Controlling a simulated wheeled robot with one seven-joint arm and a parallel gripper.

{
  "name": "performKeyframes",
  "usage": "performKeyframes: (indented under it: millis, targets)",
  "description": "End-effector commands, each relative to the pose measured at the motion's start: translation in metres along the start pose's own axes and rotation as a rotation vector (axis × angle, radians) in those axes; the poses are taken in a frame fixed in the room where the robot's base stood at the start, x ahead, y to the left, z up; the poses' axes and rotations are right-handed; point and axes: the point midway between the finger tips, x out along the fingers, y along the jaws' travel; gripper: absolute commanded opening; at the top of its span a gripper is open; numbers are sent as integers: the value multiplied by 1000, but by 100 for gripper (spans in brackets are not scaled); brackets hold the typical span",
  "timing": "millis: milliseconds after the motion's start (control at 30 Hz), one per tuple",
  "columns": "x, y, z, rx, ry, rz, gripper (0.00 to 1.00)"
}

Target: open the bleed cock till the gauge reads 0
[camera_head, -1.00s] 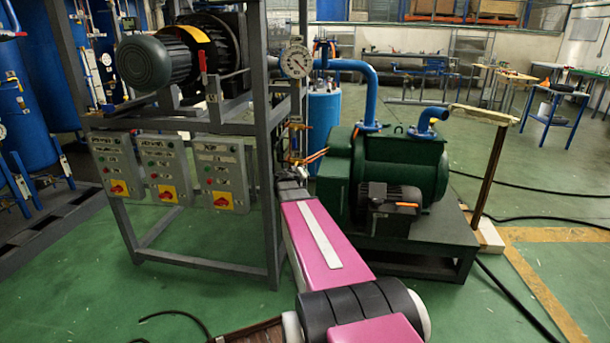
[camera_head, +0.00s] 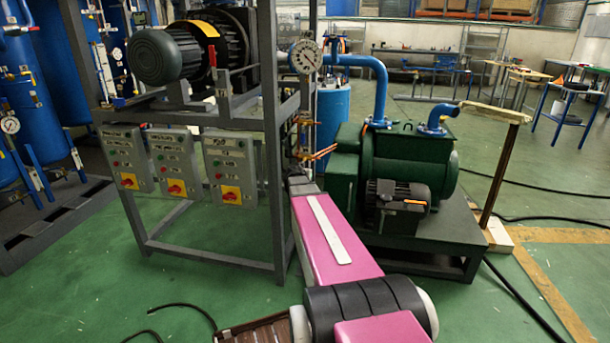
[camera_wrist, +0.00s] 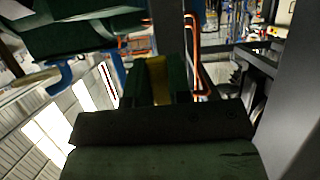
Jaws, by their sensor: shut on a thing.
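The round white gauge (camera_head: 305,57) stands on the grey frame's upright in the head view. Its needle is too small to read surely. Copper and brass pipework (camera_head: 303,138) runs below it, with orange tubes reaching to the right. My gripper (camera_wrist: 157,78) is shut on a yellow brass-coloured piece (camera_wrist: 159,72) between its two dark fingers in the wrist view; this looks like the bleed cock's handle. How far the cock is turned cannot be told. In the head view my arm reaches to the pipework and the fingertips are too small to make out.
A green pump (camera_head: 405,165) with blue pipes stands just right of my arm. Grey control boxes (camera_head: 232,168) with red switches hang on the frame at left. In the wrist view, orange tubing (camera_wrist: 193,45) passes close beside the fingers. Black hoses lie on the green floor.

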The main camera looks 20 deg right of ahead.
Motion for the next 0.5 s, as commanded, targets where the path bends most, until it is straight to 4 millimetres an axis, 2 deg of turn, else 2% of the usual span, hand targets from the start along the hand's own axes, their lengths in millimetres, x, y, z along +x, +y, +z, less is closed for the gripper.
performKeyframes:
  millis: [500]
  targets:
    - [-1, -2, 1, 39, -1, -16, 0]
